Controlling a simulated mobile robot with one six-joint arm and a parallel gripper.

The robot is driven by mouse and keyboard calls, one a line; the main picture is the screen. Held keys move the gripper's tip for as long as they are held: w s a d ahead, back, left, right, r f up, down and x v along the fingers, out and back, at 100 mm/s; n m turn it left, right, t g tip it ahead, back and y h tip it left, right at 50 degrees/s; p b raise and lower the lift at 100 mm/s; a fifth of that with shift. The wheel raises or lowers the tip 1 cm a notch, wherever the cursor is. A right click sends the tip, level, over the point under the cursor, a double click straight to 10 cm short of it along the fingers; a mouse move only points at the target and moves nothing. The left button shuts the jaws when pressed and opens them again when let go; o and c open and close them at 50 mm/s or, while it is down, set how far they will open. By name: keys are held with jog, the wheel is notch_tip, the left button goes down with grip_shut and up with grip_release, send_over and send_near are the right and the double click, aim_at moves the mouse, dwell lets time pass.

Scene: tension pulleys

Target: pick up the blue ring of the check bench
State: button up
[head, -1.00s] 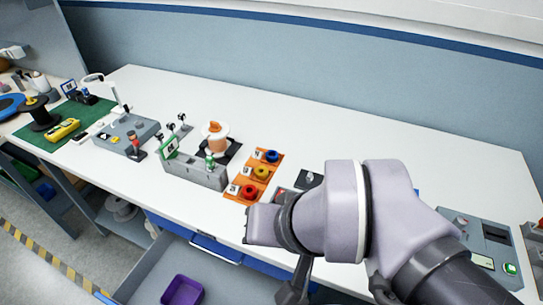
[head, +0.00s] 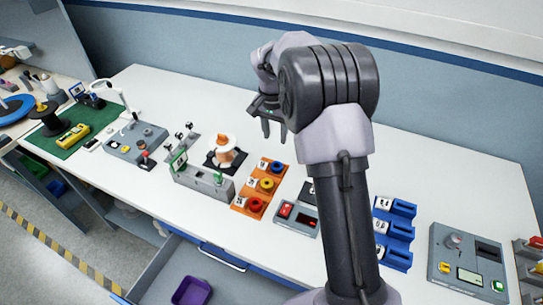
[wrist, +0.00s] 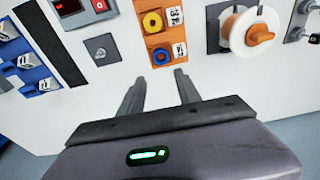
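The blue ring (head: 277,167) sits at the far end of an orange tray (head: 262,176), behind a yellow ring (head: 267,184) and a red ring (head: 255,204). In the wrist view the blue ring (wrist: 159,57) lies just above the gap between the fingertips, with the yellow ring (wrist: 152,22) beyond it. My gripper (head: 274,132) is open and empty, pointing down behind the tray, apart from the ring. Its two fingers also show spread in the wrist view (wrist: 158,82). The red ring is outside the wrist view.
A white spool with an orange core (head: 225,151) stands left of the tray. A grey box with a red display (head: 297,218) and a blue rack (head: 394,235) stand to the right. White bench top behind the tray is clear.

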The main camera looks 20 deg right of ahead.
jog(key=b, duration=0.3)
send_over(277, 163)
jog(key=s+a, duration=0.1)
jog(key=s, duration=0.1)
jog(key=f, duration=1)
jog(key=shift+s+a+f, duration=0.15)
jog(key=shift+a+f, duration=0.05)
jog(key=shift+f, duration=0.1)
jog(key=f, duration=0.1)
jog(key=f+b, duration=0.1)
jog(key=f, duration=0.1)
jog(key=w+f, duration=0.1)
jog(key=f, duration=0.1)
jog(key=shift+d+f, duration=0.2)
jog(key=shift+d, duration=0.2)
jog(key=shift+r, duration=0.15)
grip_shut()
